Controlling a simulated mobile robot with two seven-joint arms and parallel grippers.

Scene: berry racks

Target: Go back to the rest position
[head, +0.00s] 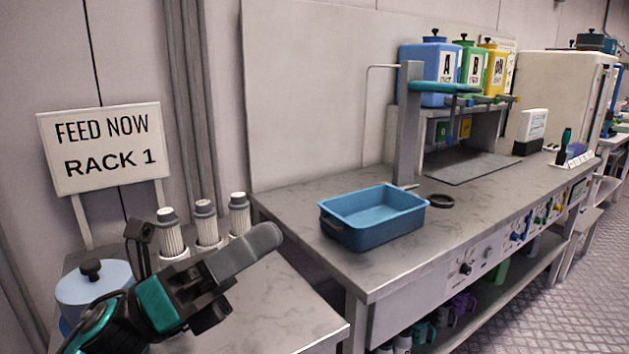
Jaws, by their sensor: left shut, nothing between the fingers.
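My left gripper (262,243) comes in from the lower left, dark grey with teal parts. Its fingers are shut with nothing between them. It is raised above the small side table and points up and to the right. My right gripper is not in view.
A blue tray (372,216) stands on the grey bench (330,265). White filter cartridges (206,222) and a blue lidded pot (95,283) stand by my left arm. A sign (105,147) reads "FEED NOW RACK 1". Open floor (590,290) lies at the right.

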